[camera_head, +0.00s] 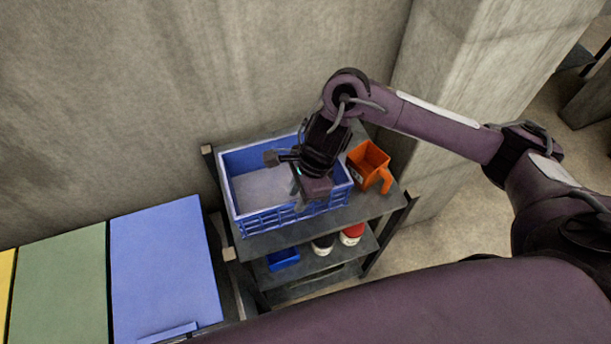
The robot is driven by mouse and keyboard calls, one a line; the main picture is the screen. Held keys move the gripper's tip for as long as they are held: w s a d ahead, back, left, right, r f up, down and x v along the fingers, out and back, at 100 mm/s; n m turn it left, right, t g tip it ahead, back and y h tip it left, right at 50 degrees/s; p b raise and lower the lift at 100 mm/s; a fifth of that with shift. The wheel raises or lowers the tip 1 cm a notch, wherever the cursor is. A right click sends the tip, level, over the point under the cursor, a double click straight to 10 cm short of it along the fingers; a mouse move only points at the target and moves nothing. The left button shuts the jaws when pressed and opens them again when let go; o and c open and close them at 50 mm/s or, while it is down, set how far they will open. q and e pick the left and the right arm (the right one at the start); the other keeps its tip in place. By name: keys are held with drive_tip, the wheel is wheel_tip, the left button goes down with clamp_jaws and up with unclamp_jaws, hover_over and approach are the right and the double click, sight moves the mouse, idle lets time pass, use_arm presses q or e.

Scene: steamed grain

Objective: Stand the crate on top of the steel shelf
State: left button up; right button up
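The blue crate (285,217) stands upright on the top board of the dark steel shelf (365,208), towards its left side. It looks empty, with a pale floor. My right gripper (283,172) reaches in from the right, over the crate's right part. Its fingers look spread apart with nothing between them, above the crate's inside. The gripper and wrist hide part of the crate's right and back walls, so I cannot tell whether they touch it. My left gripper is not in view.
An orange container (368,165) with a handle stands on the top board, right of the crate. The lower level holds a small blue bin (284,259) and red (351,235) and dark (322,245) containers. Blue (165,265) and green (65,290) lids lie left. A concrete wall (200,70) rises behind.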

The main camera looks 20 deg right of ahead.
drive_tip(key=v, duration=0.7)
drive_tip(key=shift+d, duration=0.1)
drive_tip(key=shift+s, duration=0.1)
idle(0.4)
